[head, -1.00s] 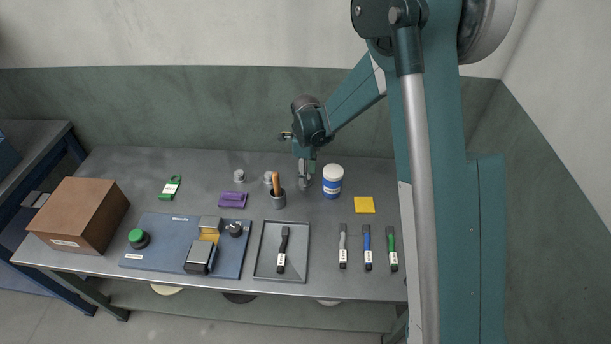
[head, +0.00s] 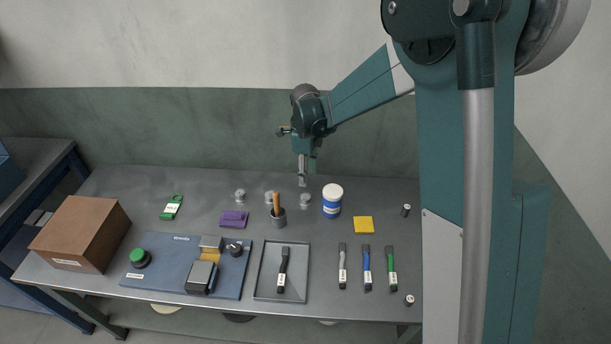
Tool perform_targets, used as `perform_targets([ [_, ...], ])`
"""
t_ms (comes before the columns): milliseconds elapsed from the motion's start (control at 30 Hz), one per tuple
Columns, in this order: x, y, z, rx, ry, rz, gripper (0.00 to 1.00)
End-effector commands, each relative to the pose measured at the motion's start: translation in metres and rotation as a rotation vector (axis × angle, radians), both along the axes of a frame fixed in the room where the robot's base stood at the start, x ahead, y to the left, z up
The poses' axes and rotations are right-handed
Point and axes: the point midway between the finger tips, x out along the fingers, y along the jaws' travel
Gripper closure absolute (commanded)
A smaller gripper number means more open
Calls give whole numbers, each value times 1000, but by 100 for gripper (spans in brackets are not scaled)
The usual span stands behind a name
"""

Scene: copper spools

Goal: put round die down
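Three small silver round pieces stand in a row at the back of the bench: a left one (head: 240,195), a middle one (head: 269,197) and a right one (head: 305,201). I cannot tell by looks alone which is the round die. My gripper (head: 302,182) points down above the right piece, with bench showing between them. It seems to hold nothing, but its fingers are too small in the picture to tell whether they are open or shut.
A blue-and-white jar (head: 332,201) and a cup with a wooden handle (head: 277,216) stand close by. In front are a grey tray (head: 258,285) with a brush, a blue fixture board (head: 160,249), several brushes and a yellow pad (head: 363,225). A brown box (head: 80,235) stands left.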

Motion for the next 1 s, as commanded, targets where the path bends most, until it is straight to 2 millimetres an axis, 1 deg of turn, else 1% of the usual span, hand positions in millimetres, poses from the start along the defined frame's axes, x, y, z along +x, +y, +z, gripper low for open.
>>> perform_targets([
  [767,0,-1,1,0,-1,2,62],
  [867,-2,-4,5,1,-4,13,62],
  [1000,-6,-12,17,5,-16,48,62],
])
